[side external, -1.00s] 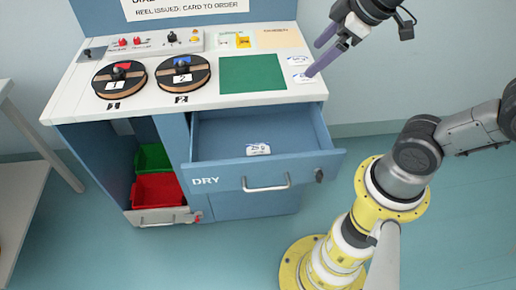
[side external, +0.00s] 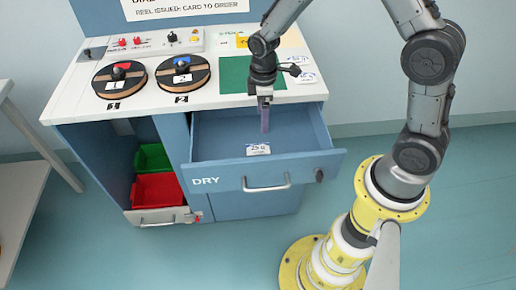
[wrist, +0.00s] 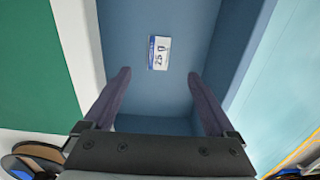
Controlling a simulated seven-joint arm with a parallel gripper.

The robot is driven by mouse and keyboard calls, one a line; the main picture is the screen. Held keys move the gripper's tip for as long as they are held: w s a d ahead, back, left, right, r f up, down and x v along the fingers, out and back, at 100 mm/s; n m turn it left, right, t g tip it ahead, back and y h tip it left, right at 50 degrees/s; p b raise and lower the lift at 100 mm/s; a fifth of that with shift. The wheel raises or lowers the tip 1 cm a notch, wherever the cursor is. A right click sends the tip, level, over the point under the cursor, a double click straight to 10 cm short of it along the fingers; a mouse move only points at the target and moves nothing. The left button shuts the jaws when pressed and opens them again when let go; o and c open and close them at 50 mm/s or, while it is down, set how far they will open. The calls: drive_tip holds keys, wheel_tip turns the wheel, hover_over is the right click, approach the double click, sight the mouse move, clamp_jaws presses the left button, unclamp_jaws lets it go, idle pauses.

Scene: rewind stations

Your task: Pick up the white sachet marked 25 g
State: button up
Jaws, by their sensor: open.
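A white sachet (side external: 258,149) with dark print lies flat in the open drawer (side external: 300,155) marked DRY. In the wrist view the sachet (wrist: 158,52) reads 25, and it lies beyond the fingertips, roughly centred between them. My gripper (side external: 265,128) is over the back of the drawer, fingers pointing down, above and behind the sachet. In the wrist view my gripper (wrist: 159,75) has its two purple fingers wide apart with nothing between them.
The drawer walls surround the sachet. On the white top are a green mat (side external: 234,75), two reels, reel 1 (side external: 121,78) and reel 2 (side external: 183,73), and white packets (side external: 306,77) at the right. Red (side external: 158,188) and green (side external: 152,157) bins stand below left.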

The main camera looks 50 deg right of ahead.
sight(262, 147)
wheel_tip(262, 147, down, 13)
drive_tip(key=shift+w, duration=0.15)
idle(0.4)
drive_tip(key=c, duration=1.4)
